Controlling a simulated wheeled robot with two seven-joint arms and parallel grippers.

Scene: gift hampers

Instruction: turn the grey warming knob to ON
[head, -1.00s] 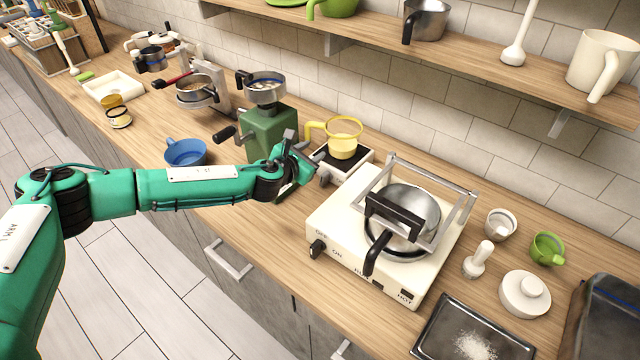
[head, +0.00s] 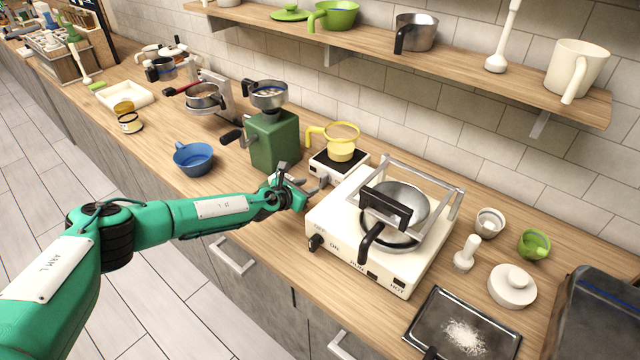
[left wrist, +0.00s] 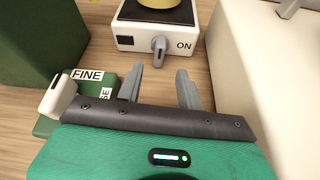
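The grey warming knob (left wrist: 158,45) is on the front of a small white warmer (left wrist: 130,27), with its grip roughly upright. The word ON is printed just right of it, and a dark square shows at the front's left. In the head view the knob (head: 324,180) is small, just beyond my left gripper (head: 300,187). The left wrist view shows the left gripper (left wrist: 159,76) open and empty. Its two fingers point at the knob from in front, a short gap away. A yellow pot (head: 342,142) stands on the warmer's dark plate. My right gripper is not in view.
A green grinder (head: 273,140) stands close on the left. A larger white stove (head: 350,241) with a pan and metal frame is close on the right. A blue cup (head: 194,160) sits left of the grinder. A shelf (head: 450,62) runs above.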

